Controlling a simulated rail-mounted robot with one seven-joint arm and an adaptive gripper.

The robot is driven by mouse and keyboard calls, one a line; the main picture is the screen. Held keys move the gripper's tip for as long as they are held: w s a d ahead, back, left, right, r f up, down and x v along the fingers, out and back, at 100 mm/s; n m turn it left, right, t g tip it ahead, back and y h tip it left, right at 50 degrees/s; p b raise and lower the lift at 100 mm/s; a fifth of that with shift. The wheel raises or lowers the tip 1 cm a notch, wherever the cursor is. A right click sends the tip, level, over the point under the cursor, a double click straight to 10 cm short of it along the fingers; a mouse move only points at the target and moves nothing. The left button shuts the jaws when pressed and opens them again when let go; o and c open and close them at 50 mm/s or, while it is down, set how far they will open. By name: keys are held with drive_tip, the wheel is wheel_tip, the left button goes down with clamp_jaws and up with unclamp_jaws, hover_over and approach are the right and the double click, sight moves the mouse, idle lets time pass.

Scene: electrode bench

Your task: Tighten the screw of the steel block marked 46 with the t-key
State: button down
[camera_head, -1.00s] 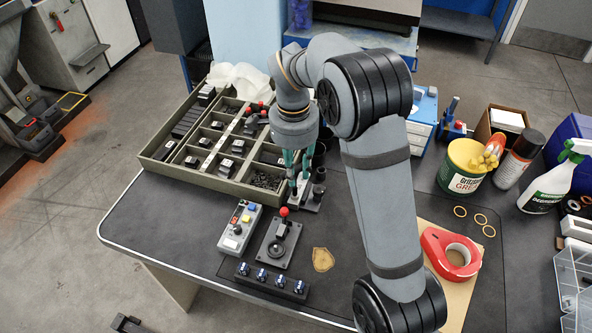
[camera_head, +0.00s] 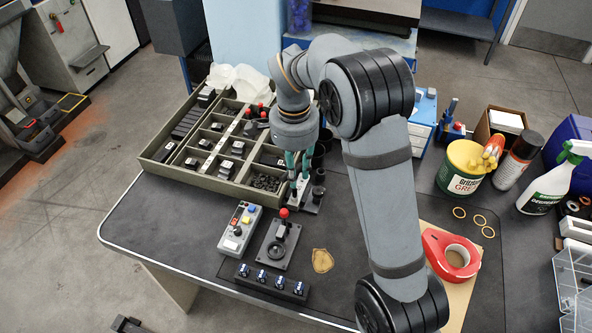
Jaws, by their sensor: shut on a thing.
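My gripper (camera_head: 298,186) hangs down between the tray and a small dark stand (camera_head: 313,207) with black round posts. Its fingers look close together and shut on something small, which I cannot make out. No number can be read on any block, so I cannot tell which one is marked 46. Several small dark blocks with pale metal faces, one of them here (camera_head: 238,147), sit in the tray's compartments. I cannot pick out the t-key for sure. Red-topped pieces (camera_head: 249,113) show at the tray's back right, partly behind my wrist.
The divided tray (camera_head: 197,181) fills the bench's back left. In front stand a grey button box (camera_head: 239,228), a red-knobbed lever (camera_head: 278,243) and a dark bar (camera_head: 271,281). A red tape dispenser (camera_head: 436,254), grease tub (camera_head: 464,170) and spray bottle (camera_head: 550,188) stand right. The left front is clear.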

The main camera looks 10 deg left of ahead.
drive_tip(key=shift+r+p, duration=0.65)
drive_tip(key=shift+r, duration=0.3)
drive_tip(key=shift+r+p, duration=1.6)
drive_tip(key=shift+r, duration=0.4)
